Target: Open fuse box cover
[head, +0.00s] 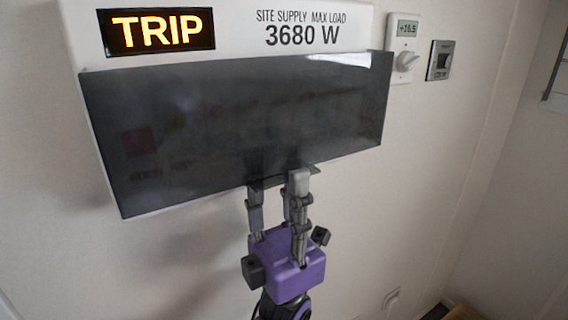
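The fuse box cover (225,125) is a dark, see-through panel across the front of a white box on the wall. It hangs down over the box, and I cannot tell whether it stands slightly ajar. A small lip (272,181) sticks out at its bottom edge. My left gripper (280,176) points up at this lip from below. One finger is in front of the lip, and the others reach up behind the cover's lower edge, faintly visible through it. The fingers stand apart; firm contact with the lip does not show. My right gripper is out of view.
Above the cover are a lit TRIP sign (158,31) and a label reading 3680 W (302,35). A thermostat (403,48) and a switch (440,60) are on the wall to the right. The wall below is clear beside my arm.

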